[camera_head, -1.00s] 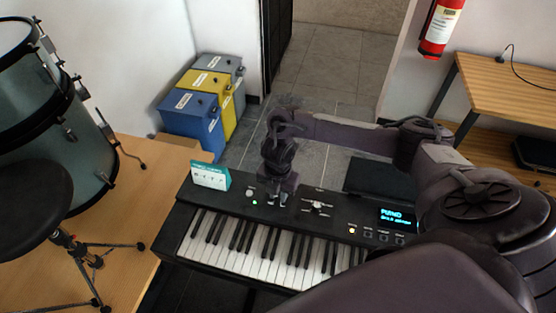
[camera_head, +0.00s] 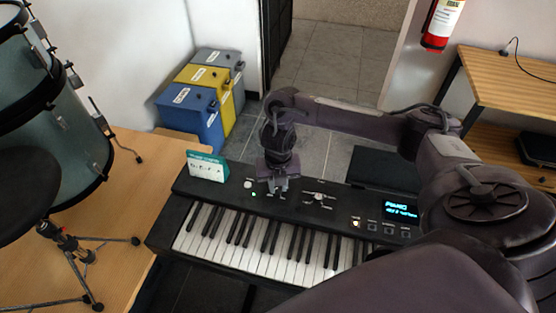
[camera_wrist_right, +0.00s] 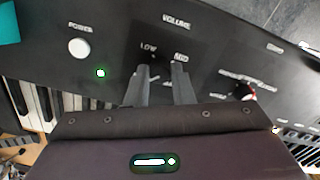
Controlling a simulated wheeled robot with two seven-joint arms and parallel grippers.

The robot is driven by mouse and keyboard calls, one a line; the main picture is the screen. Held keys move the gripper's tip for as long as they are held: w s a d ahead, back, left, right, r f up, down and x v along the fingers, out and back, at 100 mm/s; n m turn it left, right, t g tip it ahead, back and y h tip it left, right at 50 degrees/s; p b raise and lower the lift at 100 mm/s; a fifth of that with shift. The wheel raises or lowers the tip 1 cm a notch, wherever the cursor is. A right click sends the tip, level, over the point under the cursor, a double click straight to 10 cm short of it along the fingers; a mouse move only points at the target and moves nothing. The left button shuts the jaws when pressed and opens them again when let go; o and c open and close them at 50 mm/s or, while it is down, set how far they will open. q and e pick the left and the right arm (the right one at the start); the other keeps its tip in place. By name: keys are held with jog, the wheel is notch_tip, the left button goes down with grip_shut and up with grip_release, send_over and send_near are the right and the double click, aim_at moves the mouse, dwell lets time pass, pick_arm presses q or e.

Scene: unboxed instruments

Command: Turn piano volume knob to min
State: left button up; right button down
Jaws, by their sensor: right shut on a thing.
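The black digital piano (camera_head: 345,207) stands in the middle of the head view, with its control panel behind the white keys. My right gripper (camera_head: 277,187) is down on the panel, left of its middle. In the right wrist view its two fingers (camera_wrist_right: 162,76) point at the panel just below the printed labels VOLUME, LOW and MID. The fingers are shut on the volume knob, which is dark and mostly hidden between them, so its pointer cannot be read. The lit blue display (camera_head: 402,211) shows text, too blurred to read fully. My left gripper is not in view.
A white round button (camera_wrist_right: 79,47) and a green light sit left of the fingers; another knob (camera_head: 319,198) sits to the right. A teal-and-white card (camera_head: 206,167) stands at the piano's left end. Drums, a wooden platform (camera_head: 125,215) and storage bins lie left.

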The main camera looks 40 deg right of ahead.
jog(key=shift+w+r, duration=0.1)
jog(key=c, duration=1.3)
grip_release()
jog(key=shift+o, duration=0.2)
notch_tip(320, 180, up, 8)
jog(key=p, duration=0.3)
